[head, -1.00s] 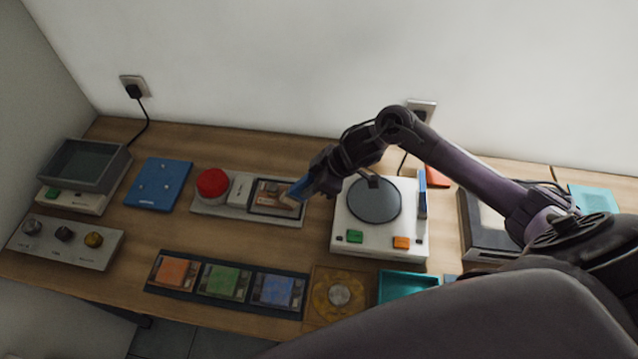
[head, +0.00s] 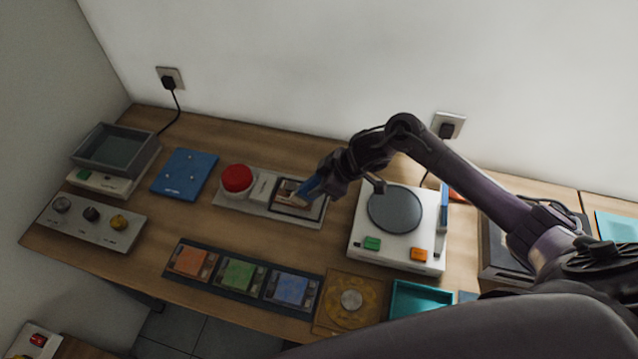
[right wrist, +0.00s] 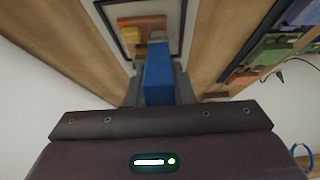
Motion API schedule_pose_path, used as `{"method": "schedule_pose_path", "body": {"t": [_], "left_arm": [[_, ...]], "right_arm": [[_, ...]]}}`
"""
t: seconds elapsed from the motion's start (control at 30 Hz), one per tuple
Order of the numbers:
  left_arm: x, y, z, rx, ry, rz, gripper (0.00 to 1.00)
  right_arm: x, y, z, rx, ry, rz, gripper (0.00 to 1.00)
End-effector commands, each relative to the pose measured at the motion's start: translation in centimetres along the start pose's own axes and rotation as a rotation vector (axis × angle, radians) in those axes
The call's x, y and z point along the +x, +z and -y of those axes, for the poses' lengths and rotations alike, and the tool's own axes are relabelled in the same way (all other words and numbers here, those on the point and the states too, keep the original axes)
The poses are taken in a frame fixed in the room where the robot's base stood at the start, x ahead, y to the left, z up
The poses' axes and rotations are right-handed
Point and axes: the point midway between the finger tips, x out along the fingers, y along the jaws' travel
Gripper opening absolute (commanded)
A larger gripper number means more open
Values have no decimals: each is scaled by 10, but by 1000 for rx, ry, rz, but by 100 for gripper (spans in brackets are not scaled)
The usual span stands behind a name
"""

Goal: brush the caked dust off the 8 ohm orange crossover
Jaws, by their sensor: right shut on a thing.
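My right gripper (head: 322,180) is shut on the blue handle of a brush (head: 308,188). The handle also shows in the right wrist view (right wrist: 158,75), between the fingers. The brush slants down to the left over a dark-framed bay in a grey station (head: 232,199). A brownish-orange board (head: 286,186) lies in this bay, partly hidden by the brush; it shows orange in the right wrist view (right wrist: 143,22). I cannot read its label or tell whether the bristles touch it. Another orange crossover (head: 190,262) lies in a dark rack. My left gripper is not in view.
The rack also holds a green crossover (head: 238,273) and a blue one (head: 291,288). A red button (head: 237,178) stands left of the bay. A white device with a grey disc (head: 395,209) stands close on the right. Bare wood lies between station and rack.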

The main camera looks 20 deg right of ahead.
Motion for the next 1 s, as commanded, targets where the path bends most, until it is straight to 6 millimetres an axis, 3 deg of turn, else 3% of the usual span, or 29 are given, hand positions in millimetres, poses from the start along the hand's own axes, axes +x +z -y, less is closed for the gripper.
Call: {"method": "schedule_pose_path", "body": {"t": [0.3, 0.6, 1.0], "left_arm": [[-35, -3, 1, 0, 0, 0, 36], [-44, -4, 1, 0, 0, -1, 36], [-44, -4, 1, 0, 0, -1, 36]], "right_arm": [[-29, -19, 0, 0, 1, 0, 0], [-48, -33, -1, -1, 2, -1, 0], [-51, -35, -1, -1, 3, -3, 0]]}}
